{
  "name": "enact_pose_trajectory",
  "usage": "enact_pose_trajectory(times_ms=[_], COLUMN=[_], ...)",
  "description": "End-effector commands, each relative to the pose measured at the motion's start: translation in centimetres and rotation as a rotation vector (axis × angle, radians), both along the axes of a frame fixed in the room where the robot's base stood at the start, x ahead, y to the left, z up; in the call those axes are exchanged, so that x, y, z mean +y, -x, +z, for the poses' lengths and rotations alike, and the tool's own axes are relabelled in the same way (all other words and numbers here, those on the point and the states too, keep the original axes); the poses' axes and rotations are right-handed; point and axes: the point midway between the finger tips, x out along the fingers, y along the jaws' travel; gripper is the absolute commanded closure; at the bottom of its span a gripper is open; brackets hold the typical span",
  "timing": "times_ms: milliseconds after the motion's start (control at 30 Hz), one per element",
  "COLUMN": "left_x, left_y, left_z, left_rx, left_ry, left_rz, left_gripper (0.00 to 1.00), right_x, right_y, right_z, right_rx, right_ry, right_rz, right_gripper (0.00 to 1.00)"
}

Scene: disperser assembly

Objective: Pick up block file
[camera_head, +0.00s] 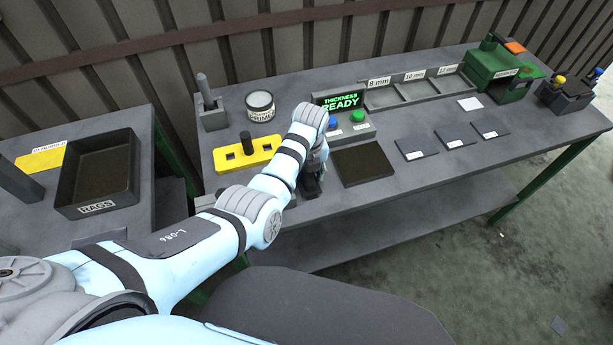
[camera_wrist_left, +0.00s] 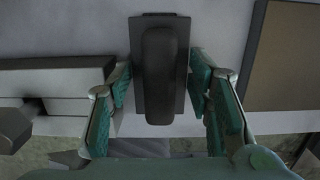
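The block file is a dark rectangular block with a long rounded handle; it shows in the left wrist view (camera_wrist_left: 160,70), upright in the picture, at the table's front edge. My left gripper (camera_wrist_left: 160,95) is open, with one green-padded finger on each side of the block file. Small gaps show between the fingertips and the file. In the head view my left gripper (camera_head: 312,180) points down at the table's front edge, and my arm and wrist hide most of the file. My right gripper is in neither view.
A dark brown square pad (camera_head: 362,166) lies right of the gripper. A yellow holder (camera_head: 246,155) is left, with a primer can (camera_head: 260,106) behind. A ready display (camera_head: 340,103) with buttons stands behind the wrist. Flat dark plates (camera_head: 416,148) lie farther right.

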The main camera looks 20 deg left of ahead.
Motion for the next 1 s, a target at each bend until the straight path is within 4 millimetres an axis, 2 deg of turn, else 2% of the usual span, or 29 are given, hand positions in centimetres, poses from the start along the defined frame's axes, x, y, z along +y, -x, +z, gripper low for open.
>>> enact_pose_trajectory(times_ms=[33, 167, 400, 467, 633, 800, 1000], left_x=[0.0, 0.0, 0.0, 0.0, 0.0, 0.0, 0.0], left_y=[0.0, 0.0, -0.1, -0.1, -0.2, -0.2, 0.0], left_z=[0.0, 0.0, 0.2, 1.3, 6.0, 9.6, 10.5], left_rx=[0.000, -0.001, -0.003, -0.004, -0.006, -0.004, 0.000], left_ry=[0.000, -0.001, 0.001, 0.000, 0.000, 0.000, 0.000], left_rz=[0.000, 0.000, 0.000, 0.000, 0.001, 0.000, 0.000], left_gripper=[0.77, 0.98, 0.99, 0.99, 0.99, 0.99, 0.99], right_x=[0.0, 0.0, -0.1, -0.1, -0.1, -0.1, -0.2], right_y=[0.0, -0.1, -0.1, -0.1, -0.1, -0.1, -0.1], right_z=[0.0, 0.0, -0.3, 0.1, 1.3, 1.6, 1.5], right_rx=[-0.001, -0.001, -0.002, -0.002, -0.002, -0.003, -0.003], right_ry=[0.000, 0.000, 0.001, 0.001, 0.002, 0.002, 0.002], right_rz=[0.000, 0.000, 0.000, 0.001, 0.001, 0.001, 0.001], right_gripper=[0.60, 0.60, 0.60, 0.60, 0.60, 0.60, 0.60])
